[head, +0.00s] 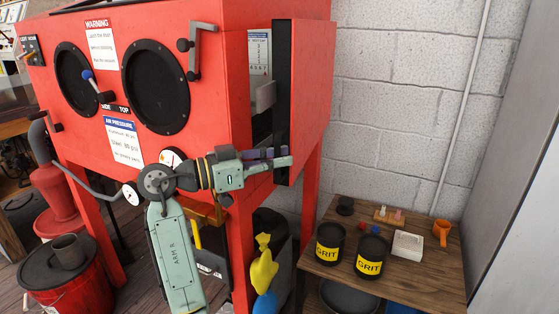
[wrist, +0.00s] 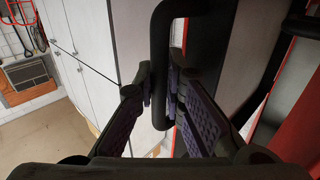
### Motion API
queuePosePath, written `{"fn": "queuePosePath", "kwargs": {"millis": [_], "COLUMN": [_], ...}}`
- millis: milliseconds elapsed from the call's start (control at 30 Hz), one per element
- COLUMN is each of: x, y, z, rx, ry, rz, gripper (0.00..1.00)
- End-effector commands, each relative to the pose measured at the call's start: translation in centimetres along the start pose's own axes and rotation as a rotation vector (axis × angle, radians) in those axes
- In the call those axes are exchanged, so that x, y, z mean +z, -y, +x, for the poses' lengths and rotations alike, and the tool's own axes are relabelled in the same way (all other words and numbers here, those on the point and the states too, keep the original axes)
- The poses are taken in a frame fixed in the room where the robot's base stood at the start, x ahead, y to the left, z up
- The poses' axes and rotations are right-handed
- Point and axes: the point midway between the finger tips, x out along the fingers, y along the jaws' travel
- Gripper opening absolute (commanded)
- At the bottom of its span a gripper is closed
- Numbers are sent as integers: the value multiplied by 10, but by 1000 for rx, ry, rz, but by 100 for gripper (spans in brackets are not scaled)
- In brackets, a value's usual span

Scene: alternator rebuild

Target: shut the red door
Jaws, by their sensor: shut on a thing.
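The red door (head: 314,75) on the right side of the red cabinet (head: 225,90) stands ajar. Its dark inner edge (head: 283,90) is apart from the cabinet, and part of the interior shows through the gap. My gripper (head: 280,158) is at the lower part of the door. In the wrist view, the purple-padded fingers of my gripper (wrist: 164,88) are shut around a black bar handle (wrist: 162,55), near its lower end. The handle's grip point is hidden in the head view.
A yellow and blue item (head: 264,265) hangs below the cabinet. A white wall is behind the door.

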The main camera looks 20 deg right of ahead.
Motion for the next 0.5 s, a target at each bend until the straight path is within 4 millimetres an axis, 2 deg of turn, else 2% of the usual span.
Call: {"fn": "queuePosePath", "kwargs": {"millis": [167,200,500], "x": [2,2,1], "y": [-1,-1,0], "z": [-1,-1,0], "rx": [2,2,0], "ry": [3,3,1], "rz": [-1,-1,0], "gripper": [0,13,31]}}
